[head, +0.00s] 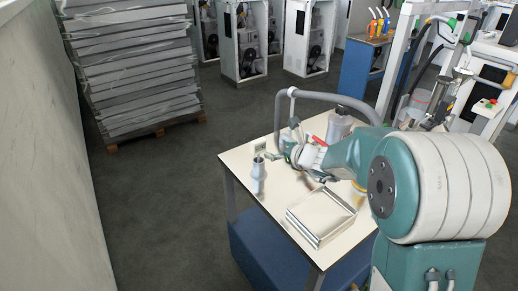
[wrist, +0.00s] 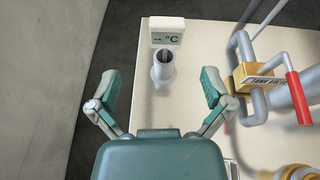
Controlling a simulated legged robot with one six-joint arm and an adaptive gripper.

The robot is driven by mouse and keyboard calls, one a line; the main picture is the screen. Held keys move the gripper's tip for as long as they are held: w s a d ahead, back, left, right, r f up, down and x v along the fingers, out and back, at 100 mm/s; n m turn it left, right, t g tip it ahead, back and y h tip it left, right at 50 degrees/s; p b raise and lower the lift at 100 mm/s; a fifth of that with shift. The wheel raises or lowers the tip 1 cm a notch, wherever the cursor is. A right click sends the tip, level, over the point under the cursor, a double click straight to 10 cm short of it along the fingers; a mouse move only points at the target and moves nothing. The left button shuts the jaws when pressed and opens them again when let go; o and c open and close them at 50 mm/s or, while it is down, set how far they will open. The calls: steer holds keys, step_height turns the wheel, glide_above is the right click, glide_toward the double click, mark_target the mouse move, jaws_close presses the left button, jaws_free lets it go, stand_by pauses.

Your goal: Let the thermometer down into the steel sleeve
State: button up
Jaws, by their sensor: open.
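The grey steel sleeve (wrist: 162,72) stands upright on the table, its dark round mouth facing up; in the head view it is at the table's left side (head: 258,183). A small pale box marked °C (wrist: 167,31) is just beyond the sleeve and shows in the head view too (head: 260,147). In the head view the gripper is partly hidden by pipework and my arm.
A pipe with a yellow tag (wrist: 258,76) and red lever (wrist: 298,98) stands close right of my right finger. A shallow metal tray (head: 326,232) lies on the table's front. A wall (wrist: 45,90) and floor are left of the table.

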mark_target(261, 143)
steer(key=shift+m, duration=0.5)
steer(key=x, duration=0.6)
steer(key=shift+w+f, duration=0.3)
steer(key=shift+w, duration=0.05)
steer(key=x, duration=0.4)
steer(key=shift+w+d, duration=0.1)
steer(key=shift+w, duration=0.4)
steer(key=shift+w+a+f, duration=0.1)
steer(key=shift+w+a, duration=0.05)
steer(key=shift+a, duration=0.1)
steer(key=shift+d, duration=0.1)
steer(key=c, duration=1)
